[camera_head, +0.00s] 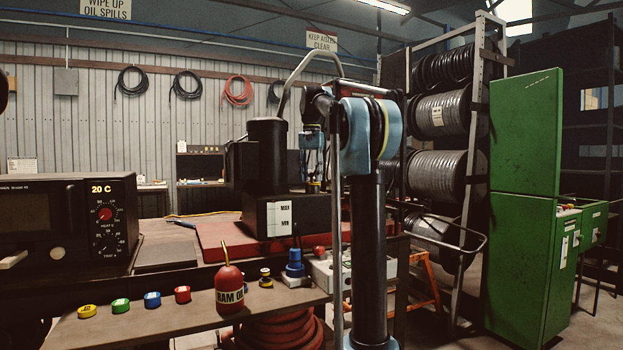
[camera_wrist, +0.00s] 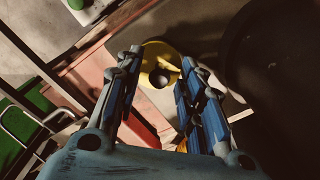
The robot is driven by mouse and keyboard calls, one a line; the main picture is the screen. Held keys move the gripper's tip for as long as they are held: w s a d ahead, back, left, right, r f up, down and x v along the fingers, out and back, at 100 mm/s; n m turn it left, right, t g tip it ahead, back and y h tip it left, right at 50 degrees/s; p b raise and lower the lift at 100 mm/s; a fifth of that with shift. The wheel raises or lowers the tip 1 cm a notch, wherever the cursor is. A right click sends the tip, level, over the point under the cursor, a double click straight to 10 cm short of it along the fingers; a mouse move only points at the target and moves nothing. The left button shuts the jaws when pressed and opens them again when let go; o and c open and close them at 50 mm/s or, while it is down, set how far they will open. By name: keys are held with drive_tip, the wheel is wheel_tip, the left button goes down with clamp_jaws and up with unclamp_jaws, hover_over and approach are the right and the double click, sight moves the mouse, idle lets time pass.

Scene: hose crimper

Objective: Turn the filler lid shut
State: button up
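The filler lid is a yellow disc (camera_wrist: 151,57) with a dark round knob (camera_wrist: 160,78) in the wrist view. In the head view a small yellow part, likely the same lid (camera_head: 313,187), shows at the right end of the dark tank with the MAX/MIN gauge (camera_head: 279,218). My gripper (camera_wrist: 160,62) points down over the lid, its two blue-padded fingers spread to either side of the knob. Gaps show between knob and fingers. Whether the fingertips touch the lid's rim I cannot tell. My arm hides part of the area right of the tank.
A tall dark cylinder (camera_head: 267,150) with a curved pipe stands left of my gripper. A red oil can (camera_head: 229,289), a blue-topped part (camera_head: 294,264) and several coloured caps lie on the front shelf (camera_head: 131,326). An oven-like box (camera_head: 60,225) stands at left.

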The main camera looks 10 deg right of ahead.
wheel_tip(320, 180, up, 12)
idle(0.6)
drive_tip(key=shift+f, duration=0.15)
idle(0.3)
